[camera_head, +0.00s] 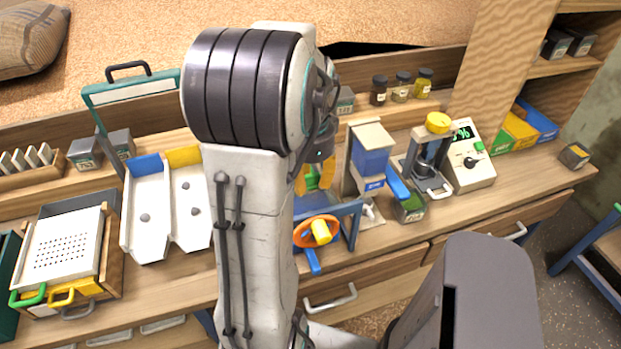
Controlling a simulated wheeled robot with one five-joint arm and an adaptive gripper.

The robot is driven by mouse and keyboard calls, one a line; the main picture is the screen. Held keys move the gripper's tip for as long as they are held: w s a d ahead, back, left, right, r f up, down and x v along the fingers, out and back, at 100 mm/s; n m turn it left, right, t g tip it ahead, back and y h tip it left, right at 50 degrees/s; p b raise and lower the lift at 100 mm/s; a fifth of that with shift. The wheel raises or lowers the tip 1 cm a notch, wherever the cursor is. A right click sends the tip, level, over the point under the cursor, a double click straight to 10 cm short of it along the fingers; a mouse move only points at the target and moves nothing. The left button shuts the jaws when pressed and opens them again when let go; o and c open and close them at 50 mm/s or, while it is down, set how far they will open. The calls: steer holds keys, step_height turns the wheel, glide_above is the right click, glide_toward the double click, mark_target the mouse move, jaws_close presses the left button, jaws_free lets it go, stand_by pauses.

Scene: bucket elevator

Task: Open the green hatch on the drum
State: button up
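My arm fills the middle of the view and hides much of the bench behind it. My gripper (314,180) points down past the arm's right side, with orange-yellow fingers. A small green patch (313,182) shows between the fingers; it may be the hatch, but I cannot tell whether they touch it. Below stands a blue frame (352,222) with an orange ring-shaped wheel (304,238) and a yellow knob (321,232). The drum itself is not clearly seen; my arm and gripper cover that area.
Right of the gripper stand a blue hopper (371,158), a yellow-topped press (428,155) and a white meter (471,160). Left are a white two-lane chute (149,213) and a perforated tray (64,245). Jars (401,88) line the back ledge.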

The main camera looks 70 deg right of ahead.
jaws_close()
steer(key=w+d+p, duration=0.1)
steer(key=d, duration=0.1)
steer(key=w+d, duration=0.2)
steer(key=w+d+p, duration=0.1)
steer(key=d, duration=0.1)
steer(key=shift+w+d+r+p, duration=0.1)
steer(key=shift+w+p, duration=0.2)
steer(key=shift+p, duration=0.05)
steer(key=shift+w+d, duration=0.2)
steer(key=shift+d, duration=0.1)
steer(key=shift+o, duration=1.9)
jaws_free()
